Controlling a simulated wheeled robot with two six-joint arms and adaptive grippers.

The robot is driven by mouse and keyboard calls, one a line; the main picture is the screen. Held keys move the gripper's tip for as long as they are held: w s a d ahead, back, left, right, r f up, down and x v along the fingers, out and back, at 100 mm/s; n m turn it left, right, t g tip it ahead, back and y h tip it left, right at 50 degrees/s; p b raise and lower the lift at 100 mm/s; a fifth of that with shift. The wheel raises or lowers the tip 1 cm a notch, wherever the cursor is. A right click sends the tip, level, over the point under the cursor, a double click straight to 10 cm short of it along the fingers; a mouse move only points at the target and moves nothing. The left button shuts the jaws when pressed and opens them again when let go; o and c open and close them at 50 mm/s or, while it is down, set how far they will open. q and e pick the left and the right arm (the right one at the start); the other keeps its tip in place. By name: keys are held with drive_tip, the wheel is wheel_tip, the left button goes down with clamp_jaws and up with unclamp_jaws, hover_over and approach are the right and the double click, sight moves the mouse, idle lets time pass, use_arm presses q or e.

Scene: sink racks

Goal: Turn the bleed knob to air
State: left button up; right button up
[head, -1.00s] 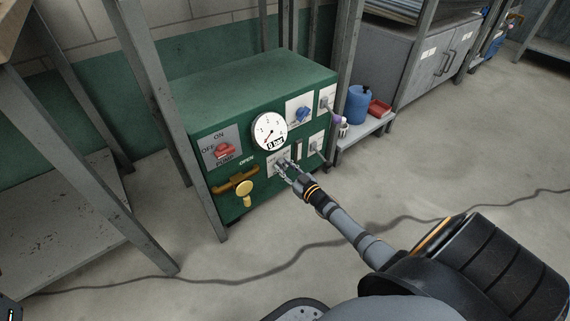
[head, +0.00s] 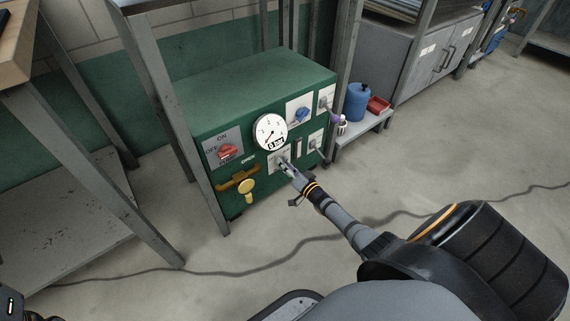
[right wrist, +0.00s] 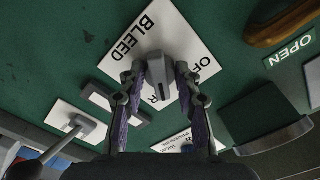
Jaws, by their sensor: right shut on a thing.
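The bleed knob (right wrist: 157,94) is a grey lever-shaped handle on a white plate (right wrist: 190,30) marked BLEED, set low on the front of the green box (head: 252,85). In the right wrist view its near end lies beside a partly hidden label ending in R, and OFF is printed to the right. My right gripper (head: 284,164) is shut on the knob, with one finger on each side of it in the right wrist view (right wrist: 159,82). In the head view the gripper covers most of the knob. My left gripper is not in view.
A red pump knob (head: 228,151), gauge (head: 271,131), blue knob (head: 302,115) and yellow handle (head: 246,187) share the box front. Grey rack posts (head: 180,120) stand left of it. A blue jug (head: 358,102) stands on the right shelf. A cable crosses the floor.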

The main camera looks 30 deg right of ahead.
drive_tip(key=shift+m, duration=1.1)
drive_tip(key=o, duration=1.2)
drive_tip(key=shift+c, duration=0.2)
drive_tip(key=s, duration=1.2)
drive_tip(key=shift+d, duration=0.45)
